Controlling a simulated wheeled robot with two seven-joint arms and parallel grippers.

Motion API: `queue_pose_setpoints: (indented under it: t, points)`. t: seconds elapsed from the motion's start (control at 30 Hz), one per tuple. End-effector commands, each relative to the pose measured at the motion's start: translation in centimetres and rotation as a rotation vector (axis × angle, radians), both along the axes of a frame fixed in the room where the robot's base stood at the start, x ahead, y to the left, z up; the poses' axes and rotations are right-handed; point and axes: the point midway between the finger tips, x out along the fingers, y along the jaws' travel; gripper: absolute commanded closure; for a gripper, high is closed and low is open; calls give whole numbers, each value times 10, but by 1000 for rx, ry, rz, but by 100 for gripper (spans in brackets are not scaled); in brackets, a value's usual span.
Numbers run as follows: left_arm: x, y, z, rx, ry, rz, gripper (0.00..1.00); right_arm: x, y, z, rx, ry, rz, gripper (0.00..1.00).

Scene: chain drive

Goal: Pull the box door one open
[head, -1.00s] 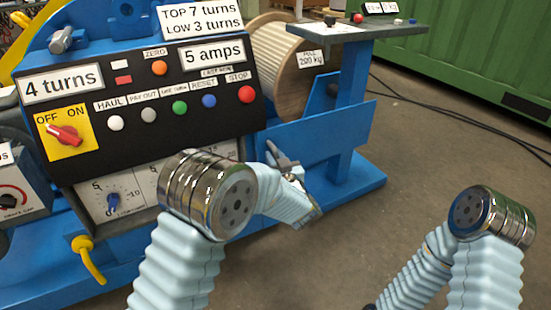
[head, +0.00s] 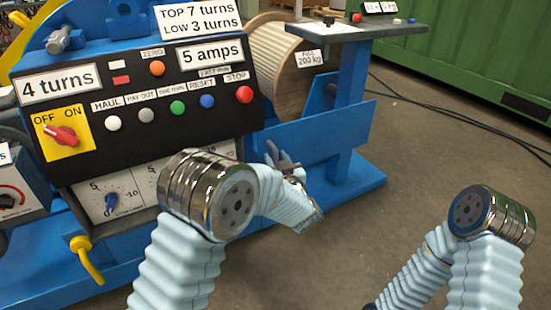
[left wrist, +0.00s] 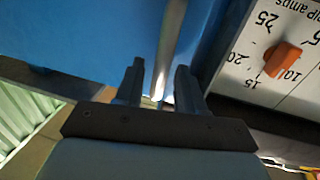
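My left gripper (head: 281,158) is at the right end of the blue machine's lower front, beside the dial panel. In the left wrist view its two dark fingers (left wrist: 158,90) are apart, with a gap between them. A pale metal bar (left wrist: 172,40), which looks like a handle, runs up from between the fingers in front of a blue surface (left wrist: 90,35). I cannot tell whether the fingers touch the bar. No door edge or opening is clear in either view. My right arm is at the lower right, and its gripper is out of view.
The dial panel (left wrist: 262,85) with an orange knob (left wrist: 282,60) is close right of the left gripper. The black control panel (head: 140,85) is above. A cable drum (head: 283,70) and a grey shelf (head: 345,32) stand behind. The floor (head: 430,150) to the right is mostly clear.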

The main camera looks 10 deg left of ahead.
Motion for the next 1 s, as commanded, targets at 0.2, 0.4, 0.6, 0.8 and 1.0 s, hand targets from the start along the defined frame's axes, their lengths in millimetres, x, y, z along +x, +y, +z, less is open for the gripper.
queue_pose_setpoints:
  t: [0.2, 0.4, 0.6, 0.8, 1.0]
  points:
    - [-44, -20, 2, 1, 1, -5, 62, 0, 0, 4, -1, -1, 0, 55]
    - [-88, -38, 1, 1, 1, -5, 62, 0, -1, 6, -2, -1, -2, 55]
    - [-113, -48, 1, -1, 0, -1, 62, 0, -1, 7, -2, -1, -2, 55]
    - [-118, -50, 0, -1, 0, -1, 62, 0, -1, 7, -2, -2, -2, 55]
    - [-118, -50, 0, -1, 0, -1, 62, 0, -1, 7, -2, -1, -2, 55]
